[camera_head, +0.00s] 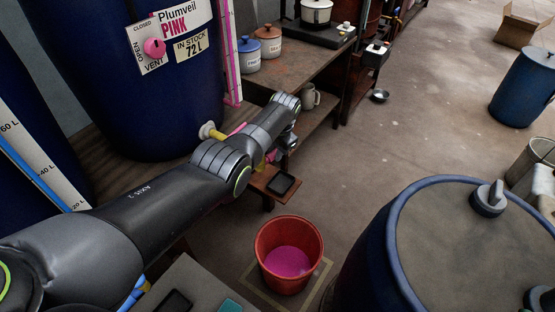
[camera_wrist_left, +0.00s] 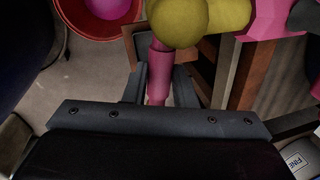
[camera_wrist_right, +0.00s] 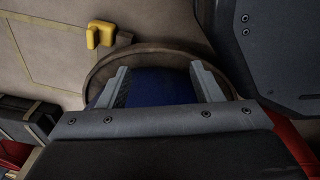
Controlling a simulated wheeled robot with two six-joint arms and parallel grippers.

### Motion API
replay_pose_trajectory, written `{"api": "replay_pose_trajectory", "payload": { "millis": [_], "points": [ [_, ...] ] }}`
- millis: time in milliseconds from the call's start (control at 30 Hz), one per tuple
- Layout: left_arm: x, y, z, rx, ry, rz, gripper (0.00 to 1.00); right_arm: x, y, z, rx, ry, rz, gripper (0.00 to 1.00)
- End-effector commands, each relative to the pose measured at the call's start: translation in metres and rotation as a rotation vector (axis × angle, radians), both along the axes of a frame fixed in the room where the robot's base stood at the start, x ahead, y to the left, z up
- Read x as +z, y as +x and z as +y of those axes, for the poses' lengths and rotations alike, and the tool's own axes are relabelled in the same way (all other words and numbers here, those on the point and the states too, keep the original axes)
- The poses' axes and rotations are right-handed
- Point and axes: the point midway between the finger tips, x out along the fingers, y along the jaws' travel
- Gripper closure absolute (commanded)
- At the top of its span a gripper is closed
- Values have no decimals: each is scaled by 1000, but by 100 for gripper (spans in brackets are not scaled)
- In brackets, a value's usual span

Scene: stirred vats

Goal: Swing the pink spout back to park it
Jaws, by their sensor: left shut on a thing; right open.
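The pink spout (camera_head: 238,128) comes off the blue Plumveil vat beside a cream-yellow fitting (camera_head: 208,131). My left arm hides much of it. In the left wrist view, my left gripper (camera_wrist_left: 158,84) is shut on a pink bar (camera_wrist_left: 157,92) of the spout, just below a yellow ball (camera_wrist_left: 178,22). More pink pipe (camera_wrist_left: 262,18) shows at the upper right. A red bucket (camera_head: 262,243) with pink liquid in it stands on the floor, nearer than the spout. My right gripper (camera_wrist_right: 160,82) is open and empty above a blue surface with a brown rim.
The Plumveil vat (camera_head: 110,100) has a pink vent knob (camera_head: 154,47). A small wooden shelf with a dark square pad (camera_head: 281,183) sits below my left wrist. A blue drum (camera_head: 375,245) stands right of the bucket.

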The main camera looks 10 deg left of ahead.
Motion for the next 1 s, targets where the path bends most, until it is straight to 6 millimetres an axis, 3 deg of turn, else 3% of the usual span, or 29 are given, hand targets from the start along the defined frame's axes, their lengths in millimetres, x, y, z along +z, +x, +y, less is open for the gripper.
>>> {"api": "replay_pose_trajectory", "payload": {
  "millis": [400, 933, 967, 1000],
  "points": [
    [-2, 6, 10, 185, 0, 0, 100, -14, 15, -3, -2, -4, -2, 41],
    [0, 6, 12, 212, 0, 0, 100, -15, 16, -3, -2, -4, -1, 41],
    [0, 6, 12, 212, 0, 0, 75, -15, 16, -3, -2, -4, -1, 41],
    [0, 6, 12, 211, 0, 0, 69, -15, 16, -3, -2, -4, -1, 41]
  ]
}}
